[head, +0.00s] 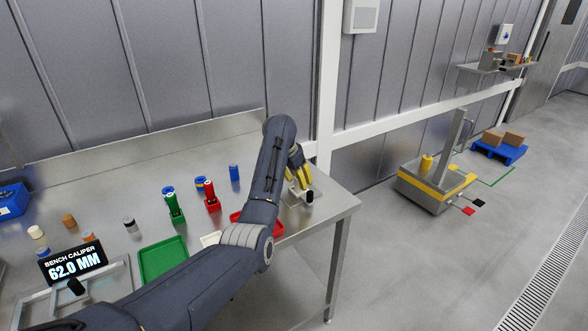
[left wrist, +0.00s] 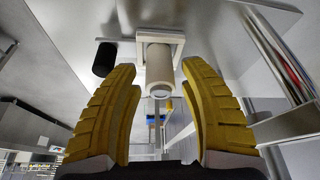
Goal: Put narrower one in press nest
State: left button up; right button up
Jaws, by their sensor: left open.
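My left gripper (head: 300,182) is at the right end of the bench, over the small press with a black knob (head: 309,196). In the left wrist view the yellow fingers (left wrist: 162,105) are spread wide, with nothing clamped between them. A cream cylinder (left wrist: 162,67) is ahead of the fingertips, centred in the gap, at a pale square frame (left wrist: 147,40) that looks like the press nest. Whether it is fully seated I cannot tell. The black knob (left wrist: 104,59) is left of it. My right gripper is not in view.
A caliper display (head: 73,264) reads 62.0 MM at the left. Several small cylinders, such as a cream one (head: 36,232) and a blue one (head: 234,173), stand on the bench. Green (head: 174,207) and red (head: 211,196) holders, a green tray (head: 163,259) and a red tray (head: 246,217) lie between.

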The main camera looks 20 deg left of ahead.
pick_arm(q)
jog(key=v, duration=1.1)
jog(key=shift+r, duration=0.25)
jog(key=shift+c, duration=0.2)
dwell(0.7)
